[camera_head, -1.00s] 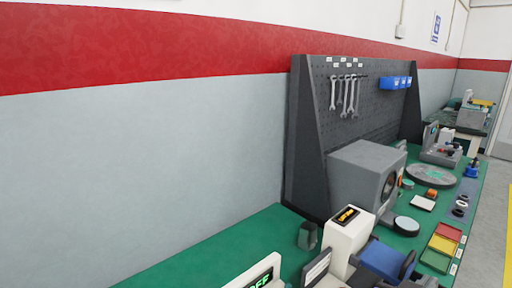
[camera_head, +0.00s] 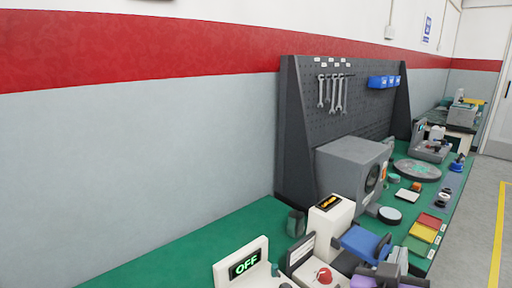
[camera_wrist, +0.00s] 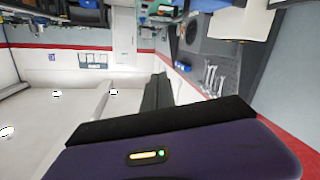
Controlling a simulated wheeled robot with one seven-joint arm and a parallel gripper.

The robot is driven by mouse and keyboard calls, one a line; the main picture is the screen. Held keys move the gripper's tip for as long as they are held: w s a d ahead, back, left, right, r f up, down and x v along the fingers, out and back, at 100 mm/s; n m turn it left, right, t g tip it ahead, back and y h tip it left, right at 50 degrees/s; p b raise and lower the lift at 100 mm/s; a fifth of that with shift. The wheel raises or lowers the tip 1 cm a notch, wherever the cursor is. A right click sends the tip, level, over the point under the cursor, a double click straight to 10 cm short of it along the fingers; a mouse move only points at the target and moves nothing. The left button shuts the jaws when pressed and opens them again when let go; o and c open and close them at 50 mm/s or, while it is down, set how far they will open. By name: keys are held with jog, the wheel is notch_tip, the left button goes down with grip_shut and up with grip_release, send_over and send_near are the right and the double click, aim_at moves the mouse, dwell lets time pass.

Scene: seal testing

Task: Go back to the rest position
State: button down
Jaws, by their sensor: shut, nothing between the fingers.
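In the wrist view, my gripper (camera_wrist: 159,78) shows as two dark fingers close together beyond its purple and black housing, with nothing between them. The wrist view is upside down, with ceiling lights at lower left and the bench at the top right. The fingers point out into the open room, apart from the pegboard. In the head view, a purple and dark part at the bottom right, probably mine, overlaps the near bench; the fingers cannot be made out there.
The green bench (camera_head: 150,258) runs along the wall. On it stand an OFF display (camera_head: 243,264), a red button (camera_head: 325,275), a white device (camera_head: 330,222), a blue part (camera_head: 362,243), a grey box machine (camera_head: 347,170) and colored trays (camera_head: 424,233). A pegboard (camera_head: 296,130) holds wrenches. The aisle floor at right is clear.

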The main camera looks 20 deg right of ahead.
jog(key=w+a+f+n+t+y, duration=0.4)
jog(key=a+n+t+y, duration=0.25)
jog(key=a, duration=0.25)
jog(key=s+a+f+n+t+y, duration=0.3)
jog(key=s+a+f+y, duration=0.1)
jog(key=a, duration=0.3)
jog(key=s+a+f+g+y, duration=0.1)
jog(key=s+f, duration=0.1)
jog(key=s, duration=0.6)
jog(key=s+a+f+g+y, duration=0.1)
jog(key=s+f, duration=0.2)
jog(key=s, duration=0.5)
jog(key=s+a+f+m+g+y, duration=0.1)
jog(key=s+a+f+y, duration=0.1)
jog(key=s, duration=0.6)
jog(key=shift+f, duration=0.35)
